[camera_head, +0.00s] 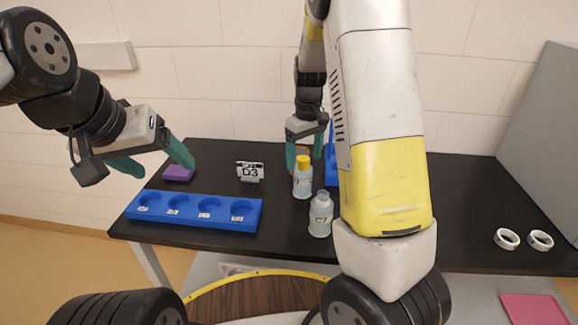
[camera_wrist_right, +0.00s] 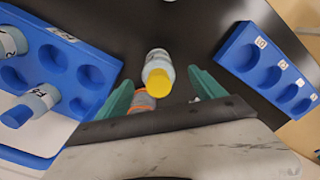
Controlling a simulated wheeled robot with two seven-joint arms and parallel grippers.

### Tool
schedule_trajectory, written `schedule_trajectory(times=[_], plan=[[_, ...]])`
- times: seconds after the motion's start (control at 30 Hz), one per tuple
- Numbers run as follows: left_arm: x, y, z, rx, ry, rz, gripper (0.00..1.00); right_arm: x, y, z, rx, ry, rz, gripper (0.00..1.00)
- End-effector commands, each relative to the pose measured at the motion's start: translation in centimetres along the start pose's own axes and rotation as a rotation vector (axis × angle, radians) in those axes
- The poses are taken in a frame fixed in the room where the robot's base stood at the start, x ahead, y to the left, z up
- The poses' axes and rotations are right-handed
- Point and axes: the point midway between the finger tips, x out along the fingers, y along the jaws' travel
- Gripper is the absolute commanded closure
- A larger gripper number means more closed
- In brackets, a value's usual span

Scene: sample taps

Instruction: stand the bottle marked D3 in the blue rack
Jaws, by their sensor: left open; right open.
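A bottle with a yellow cap (camera_head: 302,182) stands on the black table; its label is too small to read. It also shows in the wrist view (camera_wrist_right: 158,62). My right gripper (camera_head: 304,158) is open just behind and above this bottle, and in the wrist view its fingers lie on either side of the cap, with no contact visible. The blue rack (camera_head: 190,224) at the front left has a row of labelled, empty wells. My left gripper (camera_head: 152,162) is open and empty, above the table's left end.
A clear bottle (camera_head: 320,218) stands in front of the yellow-capped one. A second blue rack (camera_wrist_right: 60,25) holds bottles, mostly hidden behind my right arm in the head view. An orange object (camera_wrist_right: 143,101) lies near my right fingers. A purple block (camera_head: 178,173) and white rings (camera_head: 507,239) are apart.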

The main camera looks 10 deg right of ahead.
Motion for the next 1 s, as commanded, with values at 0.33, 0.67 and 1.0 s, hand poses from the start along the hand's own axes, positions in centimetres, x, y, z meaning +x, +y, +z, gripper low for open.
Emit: schedule_trajectory(times=[0.33, 0.67, 1.0], plan=[[0.0, 0.0, 0.0, 0.0, 0.0, 0.0, 0.25, 3.5, 0.5, -0.3, -0.019, -0.024, 0.013, 0.21], [0.0, 0.0, 0.0, 0.0, 0.0, 0.0, 0.25, 8.0, 0.4, -0.2, -0.019, -0.023, 0.013, 0.21], [0.0, 0.0, 0.0, 0.0, 0.0, 0.0, 0.25, 8.7, 0.4, -0.2, -0.019, -0.02, 0.013, 0.23]])
